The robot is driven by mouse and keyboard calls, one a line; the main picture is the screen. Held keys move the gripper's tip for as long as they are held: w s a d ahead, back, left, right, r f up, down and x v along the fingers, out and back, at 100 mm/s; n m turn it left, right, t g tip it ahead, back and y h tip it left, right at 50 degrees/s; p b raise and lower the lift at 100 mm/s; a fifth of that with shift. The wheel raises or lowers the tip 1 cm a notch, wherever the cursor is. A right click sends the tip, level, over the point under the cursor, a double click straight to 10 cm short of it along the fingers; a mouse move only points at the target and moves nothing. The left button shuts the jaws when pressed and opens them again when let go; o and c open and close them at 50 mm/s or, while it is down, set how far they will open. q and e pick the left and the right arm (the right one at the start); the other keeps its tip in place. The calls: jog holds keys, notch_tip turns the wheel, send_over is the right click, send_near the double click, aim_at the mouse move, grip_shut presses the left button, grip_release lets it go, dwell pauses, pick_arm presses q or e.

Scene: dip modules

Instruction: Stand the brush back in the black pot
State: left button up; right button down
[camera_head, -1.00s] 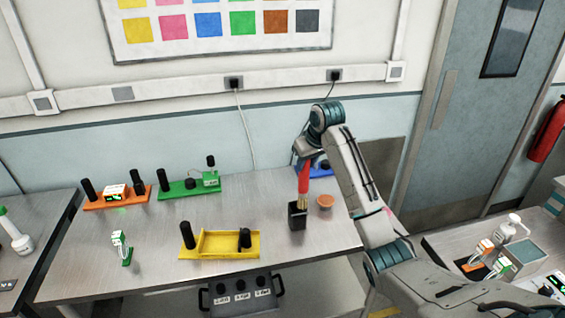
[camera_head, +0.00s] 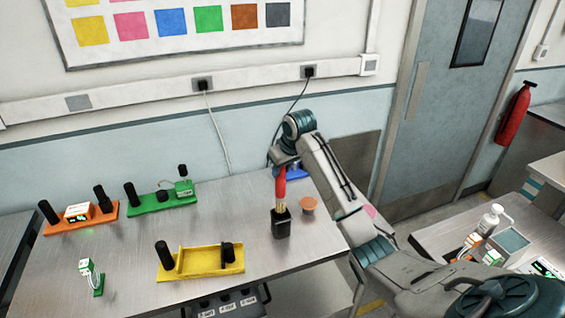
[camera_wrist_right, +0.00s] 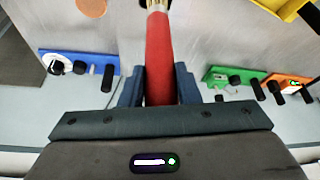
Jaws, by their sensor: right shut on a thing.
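The brush (camera_head: 281,183) has a red handle and a pale lower end, and it stands nearly upright. My right gripper (camera_head: 283,167) is shut on the upper handle. The black pot (camera_head: 281,224) stands on the metal table directly below the brush. The brush's pale end meets the pot's mouth; how deep it sits inside is hidden. In the right wrist view the red handle (camera_wrist_right: 159,60) lies between the two fingers of my right gripper (camera_wrist_right: 159,88), with the pale end at the top edge. My left gripper is not in view.
An orange dish (camera_head: 308,203) stands close right of the pot. A blue module (camera_head: 293,172) is behind the brush, partly hidden by my arm. A yellow module (camera_head: 205,261) lies front left; green (camera_head: 160,197) and orange (camera_head: 82,218) modules are at the back left.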

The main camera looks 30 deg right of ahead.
aim_at(283, 191)
jog(key=shift+f, duration=0.75)
jog(key=shift+s+f, duration=0.15)
jog(key=shift+f, duration=0.15)
jog(key=shift+f+b, duration=0.4)
jog(key=shift+f, duration=0.95)
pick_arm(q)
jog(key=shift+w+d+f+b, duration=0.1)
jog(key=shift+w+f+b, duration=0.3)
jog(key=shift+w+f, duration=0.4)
pick_arm(e)
jog(key=shift+f, duration=2.35)
jog(key=c, duration=1)
grip_release()
